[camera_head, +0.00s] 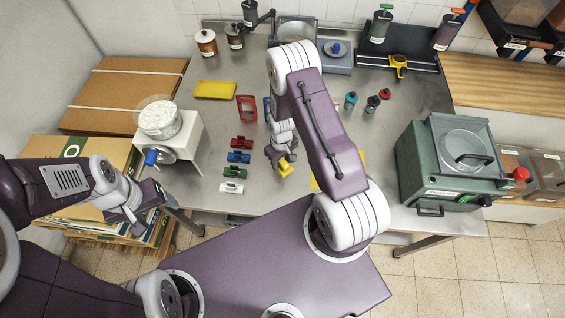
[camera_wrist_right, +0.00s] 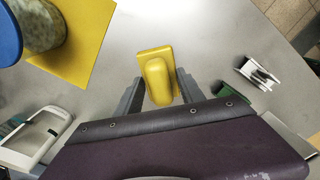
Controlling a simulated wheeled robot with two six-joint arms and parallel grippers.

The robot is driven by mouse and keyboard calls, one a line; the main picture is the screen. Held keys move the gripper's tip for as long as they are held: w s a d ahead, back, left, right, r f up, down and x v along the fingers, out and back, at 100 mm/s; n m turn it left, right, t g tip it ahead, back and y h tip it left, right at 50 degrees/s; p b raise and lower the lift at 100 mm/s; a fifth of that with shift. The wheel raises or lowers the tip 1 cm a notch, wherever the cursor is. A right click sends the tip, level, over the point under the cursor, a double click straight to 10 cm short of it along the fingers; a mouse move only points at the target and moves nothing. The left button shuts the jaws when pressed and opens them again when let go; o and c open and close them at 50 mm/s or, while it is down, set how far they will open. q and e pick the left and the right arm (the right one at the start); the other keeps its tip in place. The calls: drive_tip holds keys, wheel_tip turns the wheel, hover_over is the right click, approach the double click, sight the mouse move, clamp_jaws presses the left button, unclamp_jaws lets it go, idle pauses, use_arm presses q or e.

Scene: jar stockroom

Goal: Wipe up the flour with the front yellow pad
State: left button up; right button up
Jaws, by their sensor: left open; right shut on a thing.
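My right gripper (camera_head: 283,160) is shut on a small yellow pad (camera_head: 287,171) over the front middle of the steel counter. In the right wrist view the yellow pad (camera_wrist_right: 154,62) sits between the two fingers (camera_wrist_right: 157,90), with its flat base beyond its raised grip. I cannot tell whether the pad touches the counter. I make out no loose flour on the counter; my right arm hides part of it. My left gripper (camera_head: 146,208) is open and empty, off the counter's front left corner.
Red, blue, green and white clips (camera_head: 232,187) lie left of the pad. A yellow sheet (camera_wrist_right: 85,50) with a blue-lidded jar (camera_wrist_right: 38,25) is on its other side. A glass bowl of white stuff (camera_head: 158,117) stands on a scale at left. A green machine (camera_head: 450,165) stands at right.

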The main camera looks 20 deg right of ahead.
drive_tip(key=shift+w+d+r+p, duration=0.1)
drive_tip(key=shift+w+r+p, duration=0.1)
drive_tip(key=shift+r+p, duration=0.55)
drive_tip(key=shift+r, duration=0.5)
drive_tip(key=shift+s+r, duration=0.1)
drive_tip(key=shift+r, duration=0.2)
drive_tip(key=shift+f, duration=0.1)
